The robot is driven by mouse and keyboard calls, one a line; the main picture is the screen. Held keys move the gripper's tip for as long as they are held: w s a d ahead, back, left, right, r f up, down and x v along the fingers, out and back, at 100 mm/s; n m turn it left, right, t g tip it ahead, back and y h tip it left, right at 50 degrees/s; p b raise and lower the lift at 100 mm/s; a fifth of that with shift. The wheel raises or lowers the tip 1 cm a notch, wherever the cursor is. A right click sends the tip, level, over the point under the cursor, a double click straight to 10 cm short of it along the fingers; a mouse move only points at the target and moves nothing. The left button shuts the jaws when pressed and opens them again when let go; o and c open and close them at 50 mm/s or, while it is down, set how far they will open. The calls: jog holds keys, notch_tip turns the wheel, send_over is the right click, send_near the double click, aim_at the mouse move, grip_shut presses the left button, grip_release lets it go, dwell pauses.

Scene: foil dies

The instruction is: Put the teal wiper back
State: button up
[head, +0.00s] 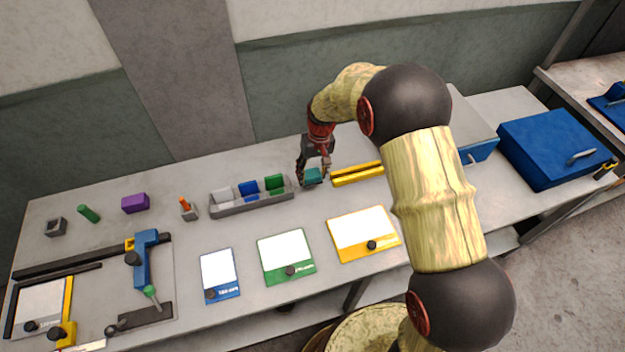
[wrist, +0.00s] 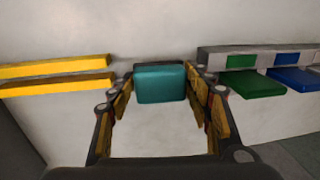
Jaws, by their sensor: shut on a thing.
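The teal wiper (head: 313,176) is a small teal block in my gripper, just right of the grey wiper rack. It also shows between the fingers in the wrist view (wrist: 160,84). My gripper (head: 314,168) is shut on the teal wiper, with one finger on each side of it. The grey wiper rack (head: 252,200) holds a white wiper (head: 222,194), a blue wiper (head: 248,188) and a green wiper (head: 274,184). I cannot tell whether the teal wiper touches the table.
Yellow bars (head: 357,174) lie close to the right of my gripper. Blue, green and yellow framed cards (head: 284,256) lie in front. A purple block (head: 135,203) and an orange-handled tool (head: 186,206) are left of the rack. A blue box (head: 553,150) stands at the right.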

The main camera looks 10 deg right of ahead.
aim_at(313, 174)
jog(key=shift+f, duration=1.6)
jog(key=o, duration=1.6)
jog(key=shift+c, duration=0.2)
jog(key=r, duration=0.4)
jog(key=d+r+p, duration=0.1)
jog(key=r, duration=0.7)
jog(key=shift+w+d, duration=0.15)
jog(key=shift+d, duration=0.05)
